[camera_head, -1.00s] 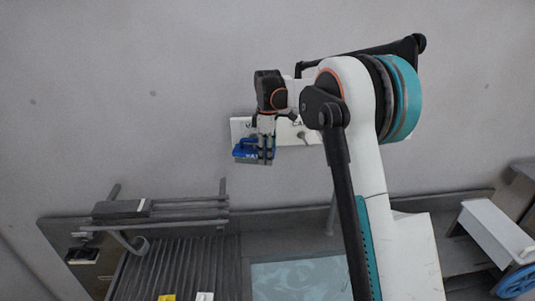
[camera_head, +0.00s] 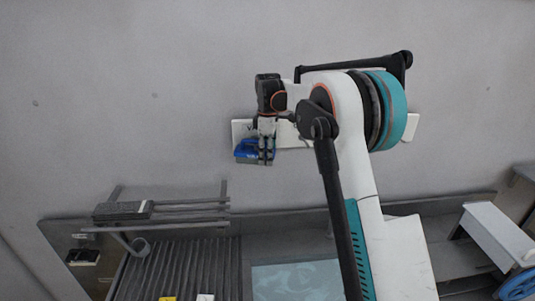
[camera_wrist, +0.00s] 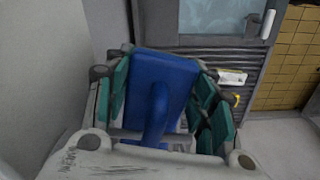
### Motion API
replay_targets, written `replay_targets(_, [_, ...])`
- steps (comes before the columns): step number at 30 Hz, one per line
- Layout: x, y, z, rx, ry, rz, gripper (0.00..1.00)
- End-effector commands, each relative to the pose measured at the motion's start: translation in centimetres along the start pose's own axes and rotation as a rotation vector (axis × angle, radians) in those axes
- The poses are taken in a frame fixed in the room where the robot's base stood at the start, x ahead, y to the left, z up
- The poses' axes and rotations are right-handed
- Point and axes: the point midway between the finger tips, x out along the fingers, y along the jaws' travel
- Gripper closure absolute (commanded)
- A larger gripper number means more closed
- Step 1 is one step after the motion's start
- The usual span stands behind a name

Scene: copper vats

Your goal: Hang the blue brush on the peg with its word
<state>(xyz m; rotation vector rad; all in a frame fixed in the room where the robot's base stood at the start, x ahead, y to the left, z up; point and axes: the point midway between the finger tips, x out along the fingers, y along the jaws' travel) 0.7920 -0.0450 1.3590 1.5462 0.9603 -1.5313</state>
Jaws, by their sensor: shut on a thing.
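My gripper (camera_head: 266,150) is shut on the blue brush (camera_head: 245,150), in front of the left end of a white board (camera_head: 240,128) on the wall. In the wrist view the brush (camera_wrist: 162,85) sits between the green finger pads of my gripper (camera_wrist: 165,110). Its blue back and a raised blue handle face the camera. Most of the board is hidden behind my arm, and I cannot make out any peg or word on it now. I cannot tell whether the brush touches the board.
Below the board is a dark sink or bench with a ribbed drainer (camera_head: 190,265) and a pale blue basin (camera_head: 297,280). A rack with a dark block (camera_head: 123,210) stands at left. A white bench (camera_head: 497,232) is at right. The wall around the board is clear.

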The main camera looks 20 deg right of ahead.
Motion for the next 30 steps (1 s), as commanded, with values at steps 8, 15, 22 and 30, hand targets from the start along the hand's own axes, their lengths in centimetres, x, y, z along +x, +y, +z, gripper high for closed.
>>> replay_targets(8, [0.2, 0.0, 0.1, 0.001, -0.002, 0.000, 0.78])
replay_targets(15, [0.1, 0.0, 0.1, 0.001, -0.001, 0.000, 0.26])
replay_targets(22, [0.1, 0.0, 0.1, 0.000, -0.001, 0.000, 0.26])
replay_targets(30, [-1.4, 0.0, 0.0, 0.000, -0.001, 0.001, 0.26])
